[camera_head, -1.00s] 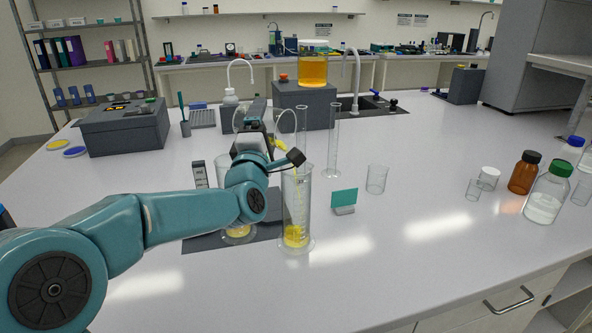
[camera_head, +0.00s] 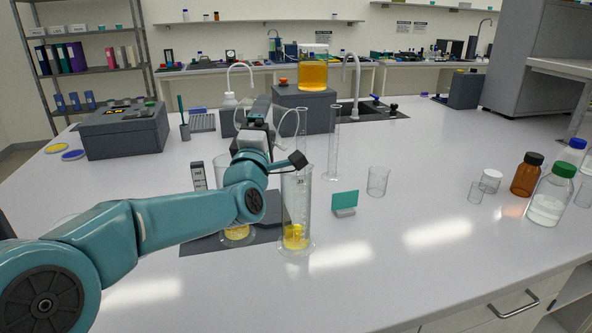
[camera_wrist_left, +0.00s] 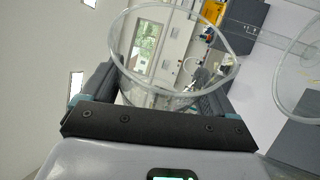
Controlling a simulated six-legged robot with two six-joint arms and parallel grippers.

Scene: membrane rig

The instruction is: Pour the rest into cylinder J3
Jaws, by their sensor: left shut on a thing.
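Cylinder J3 (camera_head: 297,205) is a tall clear cylinder standing upright at the front of the bench, with yellow liquid (camera_head: 296,238) at its bottom. My left gripper (camera_head: 262,120) is behind and to the left of its mouth, partly hidden by my wrist. It is shut on a clear glass vessel, whose open rim (camera_wrist_left: 172,8) shows in the left wrist view between the jaws (camera_wrist_left: 160,100). No yellow liquid shows in the vessel there; its inside is only partly visible. Another clear rim (camera_wrist_left: 283,95) is at the right of that view. My right gripper is not in view.
Another clear vessel with yellow liquid (camera_head: 236,233) stands on a dark mat (camera_head: 205,243), partly behind my arm. A teal card on a stand (camera_head: 344,202), a beaker (camera_head: 377,181) and a slim cylinder (camera_head: 333,150) are to the right.

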